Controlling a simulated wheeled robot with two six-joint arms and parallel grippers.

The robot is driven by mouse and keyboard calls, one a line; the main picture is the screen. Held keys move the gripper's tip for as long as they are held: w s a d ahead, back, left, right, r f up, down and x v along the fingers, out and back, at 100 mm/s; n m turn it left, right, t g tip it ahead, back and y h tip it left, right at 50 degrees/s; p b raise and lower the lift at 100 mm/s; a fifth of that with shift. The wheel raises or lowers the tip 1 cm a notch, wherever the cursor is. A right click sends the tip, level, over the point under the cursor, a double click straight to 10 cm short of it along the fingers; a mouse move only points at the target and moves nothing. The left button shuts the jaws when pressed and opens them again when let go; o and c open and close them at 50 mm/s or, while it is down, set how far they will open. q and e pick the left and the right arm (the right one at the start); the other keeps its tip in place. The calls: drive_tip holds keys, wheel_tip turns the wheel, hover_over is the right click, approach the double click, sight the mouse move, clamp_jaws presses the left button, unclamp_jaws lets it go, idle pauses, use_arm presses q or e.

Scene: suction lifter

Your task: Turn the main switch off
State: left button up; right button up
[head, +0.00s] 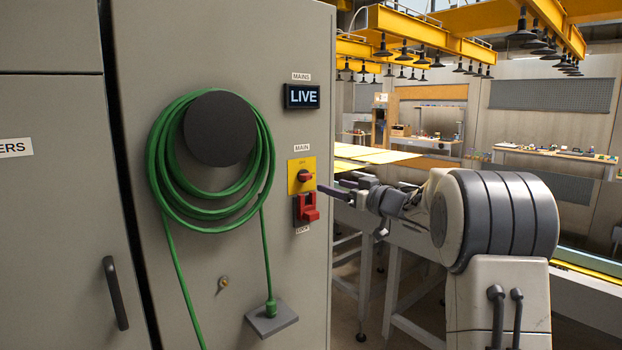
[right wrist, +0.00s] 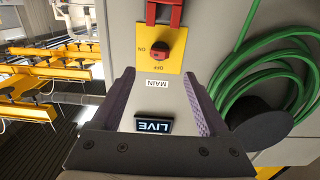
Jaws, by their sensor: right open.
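The main switch (head: 305,176) is a red rotary knob on a yellow plate on the grey cabinet's front, under a MAIN label. It also shows in the right wrist view (right wrist: 168,48), upside down, with ON and OFF marks on the plate. My right gripper (head: 327,189) is beside the switch at its right in the head view. In the right wrist view its open jaws (right wrist: 160,74) are spread with nothing between them, and the knob is beyond the fingertips, apart from them. The display (head: 303,96) above the switch reads LIVE. My left gripper is not in view.
A red lock piece (head: 306,208) sits just below the switch, above a LOCK label. A green cable (head: 165,165) hangs coiled on a dark round hanger (head: 220,128) to the left. Yellow lifter beams with suction cups (head: 430,38) and benches stand behind at the right.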

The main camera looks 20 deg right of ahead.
sight(309, 178)
drive_tip(key=p+x, duration=0.2)
drive_tip(key=x, duration=0.7)
drive_tip(key=shift+p, duration=0.4)
drive_tip(key=shift+w+a, duration=0.15)
drive_tip(key=shift+w, duration=0.45)
clamp_jaws()
